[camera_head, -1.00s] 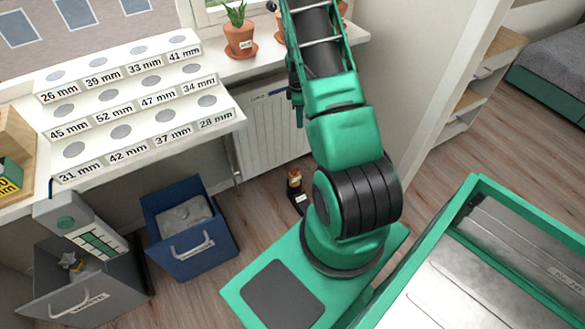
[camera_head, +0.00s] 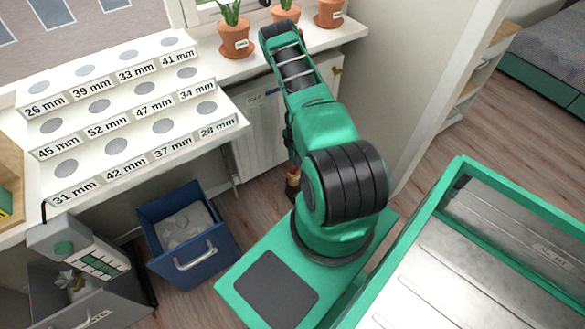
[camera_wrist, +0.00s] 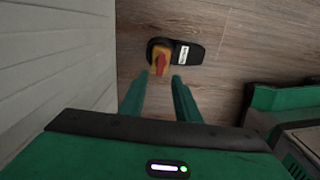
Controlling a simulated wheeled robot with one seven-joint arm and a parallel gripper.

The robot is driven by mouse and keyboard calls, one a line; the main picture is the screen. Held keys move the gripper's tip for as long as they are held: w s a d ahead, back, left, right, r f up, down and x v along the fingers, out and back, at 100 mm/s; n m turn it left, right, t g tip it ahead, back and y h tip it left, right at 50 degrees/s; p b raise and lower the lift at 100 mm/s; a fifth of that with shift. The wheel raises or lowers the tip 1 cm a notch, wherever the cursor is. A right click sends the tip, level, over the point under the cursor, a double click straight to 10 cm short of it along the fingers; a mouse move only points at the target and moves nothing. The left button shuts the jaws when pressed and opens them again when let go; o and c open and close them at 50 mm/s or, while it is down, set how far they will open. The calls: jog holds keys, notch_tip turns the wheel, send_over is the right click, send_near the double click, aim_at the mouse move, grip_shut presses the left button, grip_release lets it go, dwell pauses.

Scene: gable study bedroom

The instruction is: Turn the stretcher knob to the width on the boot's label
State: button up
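The stretcher knob (camera_wrist: 160,60) is a red grip on a yellow round part in the wrist view, set at one end of a dark boot-like piece (camera_wrist: 198,54) low by the floor. A small white label (camera_wrist: 183,55) lies beside the knob; its print is too small to read. My gripper (camera_wrist: 162,76) has two green fingers apart, one on each side of the knob's near end, with nothing clearly held. I cannot tell whether they touch it. In the head view, a small orange part of the knob (camera_head: 293,180) shows beside my arm, which hides my gripper.
A white radiator (camera_head: 262,125) stands close behind, under a sill with potted plants (camera_head: 235,38). A stepped shelf (camera_head: 125,125) with millimetre labels is at left. Below it are a blue bin (camera_head: 188,235) and a grey bin (camera_head: 90,290). Wooden floor (camera_wrist: 245,35) is clear right of the boot.

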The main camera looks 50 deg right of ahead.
aim_at(294, 169)
notch_tip(294, 169, down, 8)
jog(key=shift+d+f, duration=0.15)
dwell(0.4)
grip_shut()
